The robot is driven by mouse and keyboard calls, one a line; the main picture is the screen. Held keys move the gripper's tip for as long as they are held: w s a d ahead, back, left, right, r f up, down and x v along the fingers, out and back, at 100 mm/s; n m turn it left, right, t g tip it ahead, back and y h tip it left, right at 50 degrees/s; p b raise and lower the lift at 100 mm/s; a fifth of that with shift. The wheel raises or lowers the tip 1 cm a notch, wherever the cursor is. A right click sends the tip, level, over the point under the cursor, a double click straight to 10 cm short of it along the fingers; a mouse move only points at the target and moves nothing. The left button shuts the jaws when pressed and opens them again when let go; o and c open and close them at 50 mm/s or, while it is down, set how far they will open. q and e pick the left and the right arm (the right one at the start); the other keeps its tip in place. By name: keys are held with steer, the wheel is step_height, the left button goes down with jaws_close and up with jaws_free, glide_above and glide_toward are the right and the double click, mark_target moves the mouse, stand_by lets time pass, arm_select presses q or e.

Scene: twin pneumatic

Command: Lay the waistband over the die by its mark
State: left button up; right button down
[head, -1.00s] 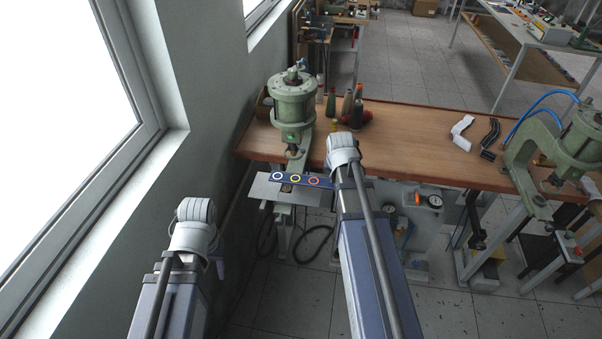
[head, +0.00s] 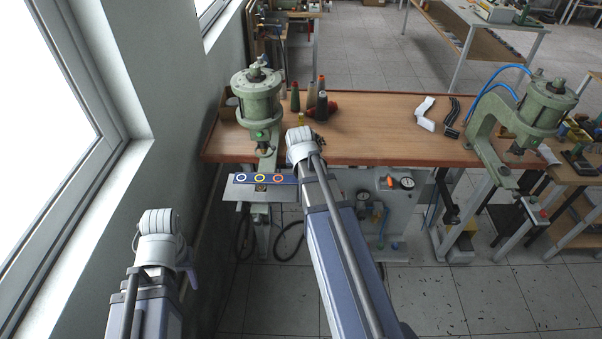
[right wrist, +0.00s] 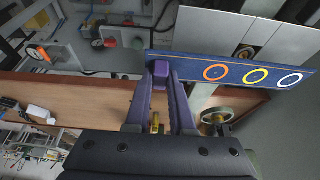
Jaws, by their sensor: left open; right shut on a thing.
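The waistband is a dark blue strip (head: 250,178) with white, yellow and orange rings. It is stretched level above the front of a grey plate (head: 236,192) at the left green press (head: 258,98). A small dark block with yellowish marking (head: 260,188), seemingly the die, shows just below the yellow ring. Whether the strip touches it I cannot tell. In the right wrist view my right gripper (right wrist: 160,75) is shut on the strip's end beside the orange ring; the arm hides it in the head view. My left gripper (head: 188,275) is open and empty, low at left.
A second green press (head: 530,105) with blue hoses stands at the right. Thread cones (head: 322,104) and white and black curved pieces (head: 425,113) are on the wooden bench (head: 375,135). The wall and window (head: 60,110) are close on the left.

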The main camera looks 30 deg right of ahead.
steer(key=shift+f+b, duration=1.45)
steer(key=shift+f, duration=0.25)
steer(key=shift+f+b, duration=0.3)
steer(key=shift+f, duration=0.05)
steer(key=c, duration=0.7)
jaws_free()
steer(key=shift+r, duration=0.15)
steer(key=p+v, duration=0.7)
steer(key=shift+r, duration=0.3)
steer(key=shift+a, duration=0.1)
steer(key=s+a+f+n+g+b, duration=0.1)
steer(key=s+a+f+n+b, duration=0.1)
steer(key=a, duration=0.7)
steer(key=s+a+f+n+g+b, duration=0.1)
steer(key=s+a+f+n+b, duration=0.1)
steer(key=s+a+f+n, duration=0.2)
steer(key=s+a+f+n+g+y+b, duration=0.1)
steer(key=s+a, duration=0.7)
steer(key=a, duration=0.8)
step_height(320, 180, down, 2)
steer(key=n+g+b, duration=0.1)
steer(key=n+b, duration=0.1)
steer(key=n, duration=0.1)
